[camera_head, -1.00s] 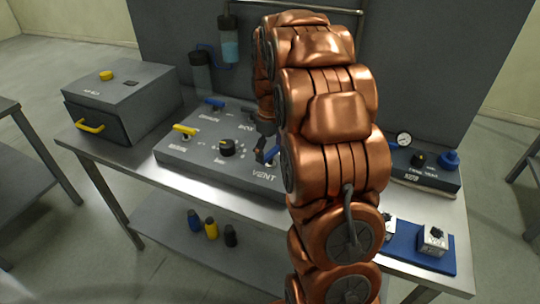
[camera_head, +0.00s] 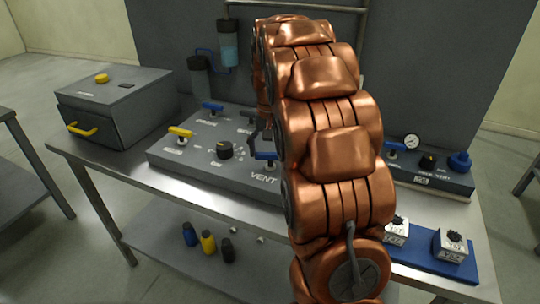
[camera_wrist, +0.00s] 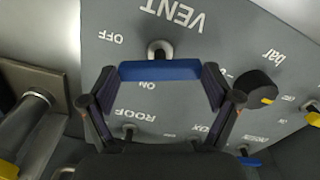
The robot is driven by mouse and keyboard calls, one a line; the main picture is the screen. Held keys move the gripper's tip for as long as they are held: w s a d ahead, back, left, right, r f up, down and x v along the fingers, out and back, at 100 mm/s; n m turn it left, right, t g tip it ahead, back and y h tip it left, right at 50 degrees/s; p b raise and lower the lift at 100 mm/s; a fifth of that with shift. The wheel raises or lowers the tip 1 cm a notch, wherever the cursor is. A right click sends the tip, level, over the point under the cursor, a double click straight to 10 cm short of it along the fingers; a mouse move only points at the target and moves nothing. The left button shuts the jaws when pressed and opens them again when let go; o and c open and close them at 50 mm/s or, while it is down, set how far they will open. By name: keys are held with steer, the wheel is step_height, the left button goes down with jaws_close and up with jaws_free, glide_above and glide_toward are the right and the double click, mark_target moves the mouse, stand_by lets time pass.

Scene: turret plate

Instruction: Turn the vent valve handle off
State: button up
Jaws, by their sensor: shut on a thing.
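The vent valve handle is a blue bar on a metal stem on the grey panel. In the wrist view the handle (camera_wrist: 160,70) lies crosswise, with the VENT lettering above it, OFF to the upper left and ON just below. My gripper (camera_wrist: 158,84) has one dark finger at each end of the bar and is shut on it. In the head view the handle (camera_head: 264,156) shows just left of my copper arm, above the VENT lettering. My arm hides most of the gripper there.
The panel (camera_head: 190,165) also carries a yellow handle (camera_head: 180,131), another blue handle (camera_head: 212,107) and a black knob (camera_head: 224,151). A grey box (camera_head: 120,100) stands left. A gauge unit (camera_head: 430,176) and a blue tray (camera_head: 440,270) with white blocks are right.

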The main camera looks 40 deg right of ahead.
mark_target(271, 153)
steer(key=shift+m+b, duration=0.6)
steer(key=shift+m, duration=1.6)
steer(key=o, duration=0.9)
step_height(271, 153, up, 12)
steer(key=shift+f, duration=0.1)
